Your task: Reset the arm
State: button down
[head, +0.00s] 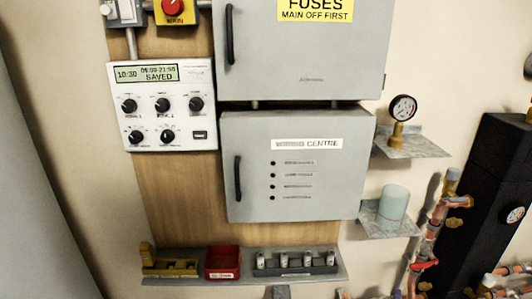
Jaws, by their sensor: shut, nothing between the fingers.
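Neither my gripper nor my arm can be made out in the head view. The view faces a wooden board (183,215) on a wall. A white controller (164,104) with several black knobs is fixed on it, and its display reads "10:30", "06:00-21:00" and "SAVED". Right of it are two grey boxes, both closed: the upper fuse box (300,50) with a yellow label and the lower centre box (310,207) with a black handle.
Below, a grey shelf (230,279) holds a yellow rack (170,269), a red bin (222,262) and a dark holder (296,264). Right, small brackets carry a pressure gauge (403,108) and a pale cylinder (393,202). Copper pipes (430,232) stand at the lower right.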

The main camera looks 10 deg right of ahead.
notch_tip(320, 180, up, 10)
jog(key=p, duration=0.9)
jog(key=shift+f, duration=0.2)
